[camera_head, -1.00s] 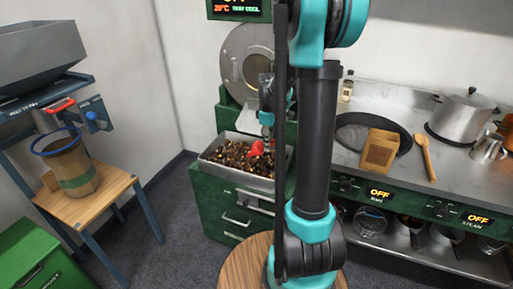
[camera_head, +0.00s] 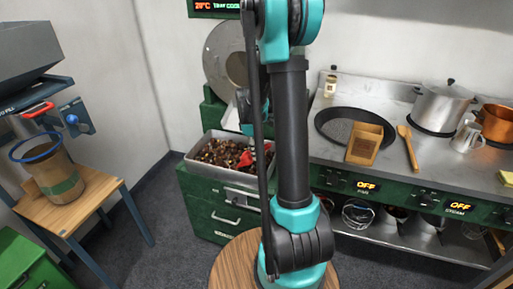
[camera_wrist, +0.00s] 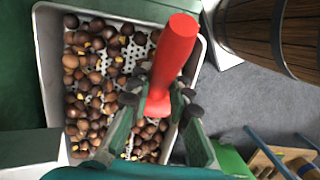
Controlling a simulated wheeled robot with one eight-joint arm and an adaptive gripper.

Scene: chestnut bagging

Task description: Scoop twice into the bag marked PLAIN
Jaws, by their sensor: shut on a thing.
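A metal tray (camera_head: 199,172) of brown chestnuts (camera_head: 222,152) stands on a green cabinet; it also fills the left of the wrist view (camera_wrist: 47,60). A red-handled tool, seemingly the scoop (camera_wrist: 172,60), is between the fingers of my gripper (camera_wrist: 160,100), which is shut on it over the tray. The tool's lower end is hidden. Its red also shows at the tray's right in the head view (camera_head: 246,160). A brown container with a green band (camera_head: 60,182) stands on a wooden stand at left.
The steel counter holds a dark round pan (camera_head: 335,122), wooden spoon (camera_head: 410,148), steel pot (camera_head: 440,105) and copper pot (camera_head: 497,122). A round wooden top (camera_head: 228,268) is in front near my arm. A grey hopper (camera_head: 30,55) overhangs the stand.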

